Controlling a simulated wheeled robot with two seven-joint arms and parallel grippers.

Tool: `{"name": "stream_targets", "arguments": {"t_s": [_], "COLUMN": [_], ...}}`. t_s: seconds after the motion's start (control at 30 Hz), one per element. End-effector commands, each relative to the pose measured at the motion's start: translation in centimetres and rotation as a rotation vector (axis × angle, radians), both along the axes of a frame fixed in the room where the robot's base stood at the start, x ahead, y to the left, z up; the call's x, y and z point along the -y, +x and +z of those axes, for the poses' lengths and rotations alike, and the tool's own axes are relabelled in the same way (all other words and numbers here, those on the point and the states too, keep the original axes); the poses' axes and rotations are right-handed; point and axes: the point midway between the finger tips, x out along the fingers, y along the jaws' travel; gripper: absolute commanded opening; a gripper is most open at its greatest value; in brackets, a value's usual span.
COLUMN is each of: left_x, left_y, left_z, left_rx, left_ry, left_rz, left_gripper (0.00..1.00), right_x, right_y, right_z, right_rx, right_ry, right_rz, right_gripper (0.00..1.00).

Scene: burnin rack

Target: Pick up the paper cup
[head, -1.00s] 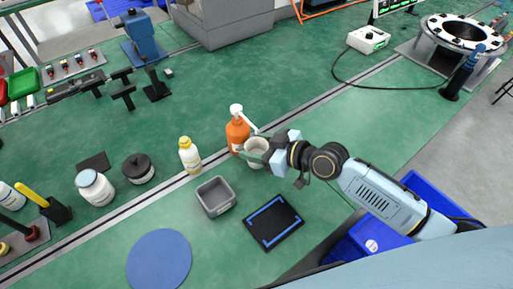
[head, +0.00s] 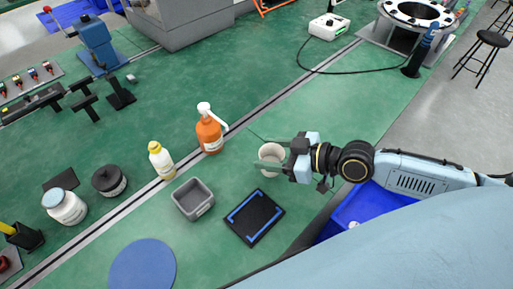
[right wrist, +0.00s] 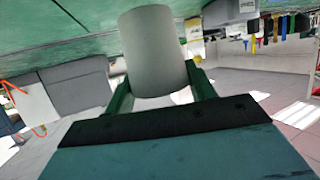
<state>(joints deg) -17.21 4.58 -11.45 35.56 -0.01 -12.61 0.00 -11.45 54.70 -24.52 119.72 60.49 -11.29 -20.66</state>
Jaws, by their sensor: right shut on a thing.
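The paper cup (head: 271,158) is white and stands out between the fingers of my right gripper (head: 275,160) in the head view. In the right wrist view the cup (right wrist: 155,50) is a plain pale cylinder between the two green fingers. My right gripper is shut on it. From these views I cannot tell how far the cup is above the green bench. My left gripper is in neither current view.
An orange pump bottle (head: 209,135) stands left of the cup. A yellow-capped bottle (head: 161,161), grey bin (head: 194,212), black tray with blue edges (head: 236,226) and blue round mat (head: 142,268) lie further left and nearer. Open green bench (head: 330,110) lies behind the gripper.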

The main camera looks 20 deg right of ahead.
Motion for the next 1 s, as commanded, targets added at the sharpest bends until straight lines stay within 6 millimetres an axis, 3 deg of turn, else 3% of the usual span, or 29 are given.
{"name": "stream_targets", "arguments": {"t_s": [0.5,1.0], "left_x": [0.0,0.0], "left_y": [0.0,0.0], "left_z": [-0.4,-0.4], "left_rx": [0.0,0.0], "left_ry": [0.0,0.0], "left_rz": [0.0,0.0], "left_gripper": [0.36,0.36], "right_x": [3.3,4.5], "right_y": [-3.6,-4.9], "right_z": [0.0,0.0], "right_rx": [-0.002,0.001], "right_ry": [-0.003,0.001], "right_rz": [0.0,0.001], "right_gripper": [0.32,0.32]}}
